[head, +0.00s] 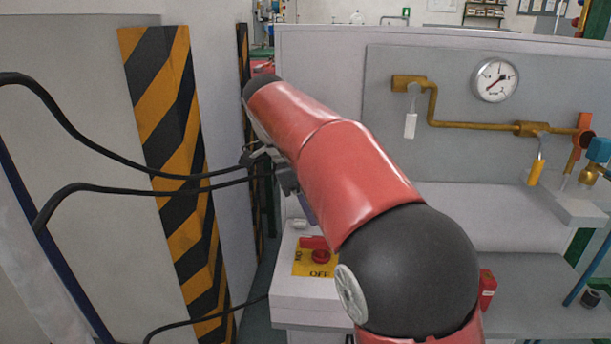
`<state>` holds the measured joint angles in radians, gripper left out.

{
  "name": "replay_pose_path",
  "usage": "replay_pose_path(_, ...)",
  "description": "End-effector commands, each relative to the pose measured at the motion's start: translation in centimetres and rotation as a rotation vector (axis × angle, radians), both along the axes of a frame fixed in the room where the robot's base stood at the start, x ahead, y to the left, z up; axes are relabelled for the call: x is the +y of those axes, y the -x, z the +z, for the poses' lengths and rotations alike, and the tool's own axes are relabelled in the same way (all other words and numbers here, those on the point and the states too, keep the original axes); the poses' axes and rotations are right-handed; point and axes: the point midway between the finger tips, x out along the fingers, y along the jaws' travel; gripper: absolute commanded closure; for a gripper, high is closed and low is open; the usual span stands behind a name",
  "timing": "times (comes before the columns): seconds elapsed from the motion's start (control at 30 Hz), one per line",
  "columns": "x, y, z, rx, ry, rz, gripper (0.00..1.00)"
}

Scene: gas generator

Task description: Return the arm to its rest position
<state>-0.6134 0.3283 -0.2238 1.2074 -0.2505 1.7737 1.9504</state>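My red arm with black joints rises from the bottom right of the head view to the upper left, across the middle of the picture. A small grey mechanism (284,176), which looks like part of my gripper, shows beside the arm's left edge. The arm covers most of it. Its fingers cannot be made out, so I cannot tell whether it is open or shut, or whether it holds anything.
A yellow panel with a red rotary switch (320,256) sits on a white box below the arm. Black cables (120,188) cross at left before a striped post (172,150). A gauge (495,80) and brass pipe (470,124) are on the right panel, above a grey shelf (540,290).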

Motion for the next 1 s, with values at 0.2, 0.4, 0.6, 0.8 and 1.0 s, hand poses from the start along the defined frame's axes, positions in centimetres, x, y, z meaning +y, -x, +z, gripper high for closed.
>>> replay_pose_path(0.2,-7.1,4.6,0.3,0.026,-0.159,0.383,0.62)
replay_pose_path(0.4,-11.7,11.0,-1.7,-0.031,-0.213,0.835,0.62)
replay_pose_path(0.6,-14.0,17.6,-5.7,-0.106,-0.116,1.249,0.62)
replay_pose_path(0.8,-14.7,21.6,-9.4,-0.128,0.031,1.506,0.62)
replay_pose_path(1.0,-14.9,22.5,-10.7,-0.123,0.088,1.582,0.62)
